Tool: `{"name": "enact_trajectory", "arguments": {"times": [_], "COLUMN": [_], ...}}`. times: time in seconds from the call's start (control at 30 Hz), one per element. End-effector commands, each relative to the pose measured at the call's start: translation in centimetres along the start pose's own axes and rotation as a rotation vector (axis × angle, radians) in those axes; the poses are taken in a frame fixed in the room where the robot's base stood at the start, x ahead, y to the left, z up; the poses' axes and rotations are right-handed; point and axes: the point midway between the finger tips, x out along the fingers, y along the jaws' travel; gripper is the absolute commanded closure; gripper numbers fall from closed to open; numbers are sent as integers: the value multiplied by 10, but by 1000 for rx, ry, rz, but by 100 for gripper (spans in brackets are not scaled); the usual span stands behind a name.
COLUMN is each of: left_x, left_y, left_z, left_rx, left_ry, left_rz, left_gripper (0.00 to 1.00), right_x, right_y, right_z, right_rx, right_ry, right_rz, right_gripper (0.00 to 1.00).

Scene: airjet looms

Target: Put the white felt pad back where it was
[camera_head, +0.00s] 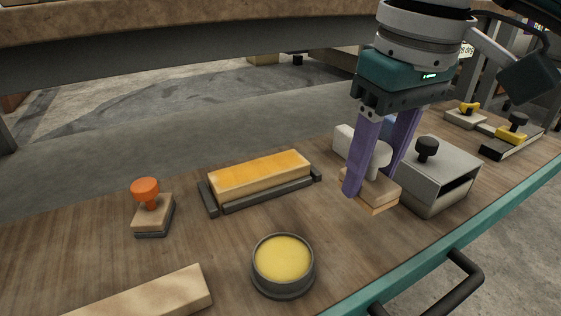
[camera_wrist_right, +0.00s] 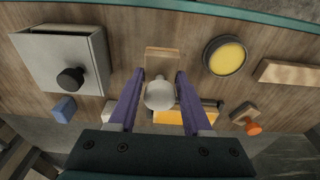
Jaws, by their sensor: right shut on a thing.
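The white felt pad (camera_head: 377,193), seen as a small pale wooden block with a rounded white knob, is held by my right gripper (camera_head: 371,179). The purple fingers sit on either side of the knob. In the right wrist view the white knob (camera_wrist_right: 159,95) shows between the fingers, with the wooden block (camera_wrist_right: 161,58) beyond it. The block is close above the wooden table beside the grey box; I cannot tell whether it touches the table. Its underside is hidden. My left gripper is not in view.
The grey box (camera_head: 432,190) with a black knob stands just right of the held pad. A yellow-topped tray (camera_head: 262,172), a round yellow tin (camera_head: 283,260), an orange-knobbed block (camera_head: 151,208) and a wooden bar (camera_head: 150,296) lie leftward. A white block (camera_head: 344,141) lies behind the fingers.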

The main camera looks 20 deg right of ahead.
Motion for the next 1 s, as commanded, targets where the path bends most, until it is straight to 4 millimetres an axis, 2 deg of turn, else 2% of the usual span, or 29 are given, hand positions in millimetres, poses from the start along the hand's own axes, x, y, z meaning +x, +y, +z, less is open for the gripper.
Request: {"name": "enact_trajectory", "arguments": {"times": [0.03, 0.27, 0.47, 0.87, 0.9, 1.0], "left_x": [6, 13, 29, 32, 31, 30], "left_y": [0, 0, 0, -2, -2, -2], "left_z": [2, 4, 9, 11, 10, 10], "left_rx": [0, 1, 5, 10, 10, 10], "left_ry": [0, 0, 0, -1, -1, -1], "left_rz": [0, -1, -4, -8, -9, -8], "left_gripper": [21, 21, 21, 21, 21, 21], "right_x": [11, 27, 59, 63, 62, 61], "right_y": [0, 0, -1, 0, 0, 0], "right_z": [1, 3, 7, 7, 7, 7], "right_rx": [1, 0, 0, -1, -1, -1], "right_ry": [0, 0, -1, 2, 1, 1], "right_rz": [-1, 0, -2, 1, 0, 0], "right_gripper": [95, 95, 95, 95, 48, 36]}}
